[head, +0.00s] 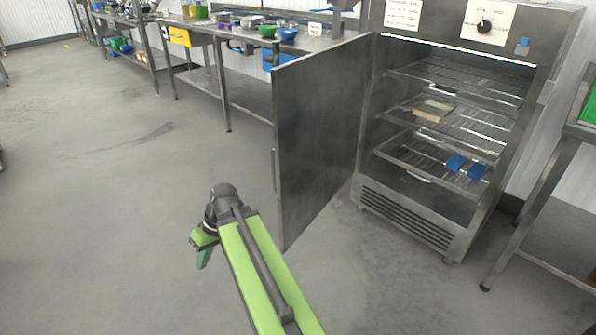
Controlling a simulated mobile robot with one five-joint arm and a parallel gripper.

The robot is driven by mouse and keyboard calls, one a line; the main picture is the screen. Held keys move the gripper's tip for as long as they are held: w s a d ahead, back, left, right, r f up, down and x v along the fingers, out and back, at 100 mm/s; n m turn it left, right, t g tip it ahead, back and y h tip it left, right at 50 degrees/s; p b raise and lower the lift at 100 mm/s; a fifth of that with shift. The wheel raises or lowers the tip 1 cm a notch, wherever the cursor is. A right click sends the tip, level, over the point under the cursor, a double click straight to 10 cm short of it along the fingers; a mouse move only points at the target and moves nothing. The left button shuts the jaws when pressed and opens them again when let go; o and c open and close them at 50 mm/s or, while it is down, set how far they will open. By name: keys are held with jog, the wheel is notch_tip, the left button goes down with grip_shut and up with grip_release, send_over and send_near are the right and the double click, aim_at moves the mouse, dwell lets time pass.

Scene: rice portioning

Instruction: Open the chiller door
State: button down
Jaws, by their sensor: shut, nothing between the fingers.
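The chiller (415,212) is a steel cabinet at the right with its interior and wire shelves in plain view. Its door (318,140) stands wide open, swung out to the left of the cabinet. The door's handle (274,171) shows as a thin bar on its left edge. My gripper (203,258) is at the end of my green arm, to the lower left of the door and apart from the handle. It is shut and empty, pointing down over the floor.
A pale container (432,109) sits on the middle shelf and blue items (465,167) on the lower one. A steel bench (240,33) with bowls runs along the back wall. Another steel table (560,240) stands at the right edge. The floor at the left is clear.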

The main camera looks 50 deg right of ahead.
jog(key=d+r+t+y+b, duration=0.2)
jog(key=d+r+t, duration=0.15)
jog(key=d, duration=0.85)
jog(key=n+t+h+b, duration=0.15)
jog(key=t+h, duration=0.25)
jog(key=t, duration=0.8)
send_near(290, 163)
jog(key=shift+m, duration=0.25)
jog(key=w, duration=0.4)
jog(key=w+a, duration=0.1)
jog(key=w, duration=0.1)
jog(key=shift+w+f+b, duration=0.1)
jog(key=shift+w+b, duration=0.3)
